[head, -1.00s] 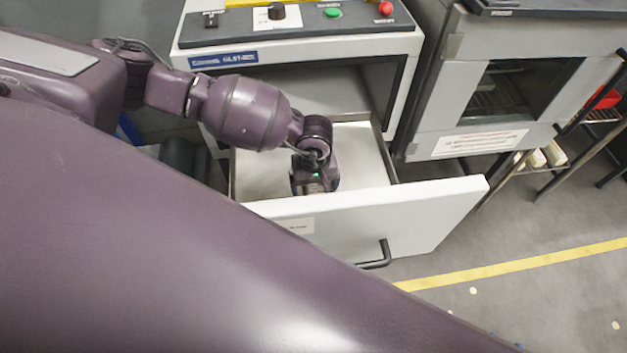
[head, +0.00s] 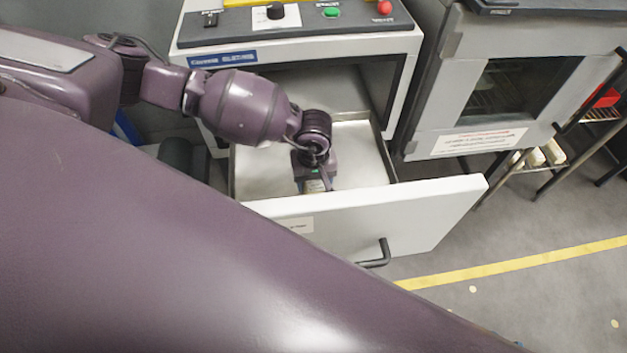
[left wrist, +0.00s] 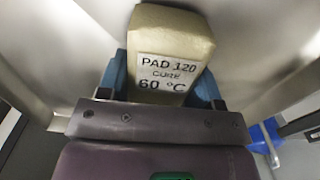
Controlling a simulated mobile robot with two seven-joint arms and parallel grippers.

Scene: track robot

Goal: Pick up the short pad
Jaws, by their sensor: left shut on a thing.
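The pad (left wrist: 172,38) is a pale yellowish block with a label reading "PAD 120 CURE 60 °C" in the left wrist view. My left gripper (left wrist: 165,85) is shut on it, with a blue finger on each side. In the head view my left gripper (head: 317,186) points down inside the open drawer (head: 365,225), near its front wall. The pad is mostly hidden there by the gripper. I cannot tell whether the pad touches the drawer floor. My right gripper is not in view.
The drawer sticks out of a white machine (head: 300,48) with a green and a red button. A grey oven-like cabinet (head: 515,95) with a window stands to the right.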

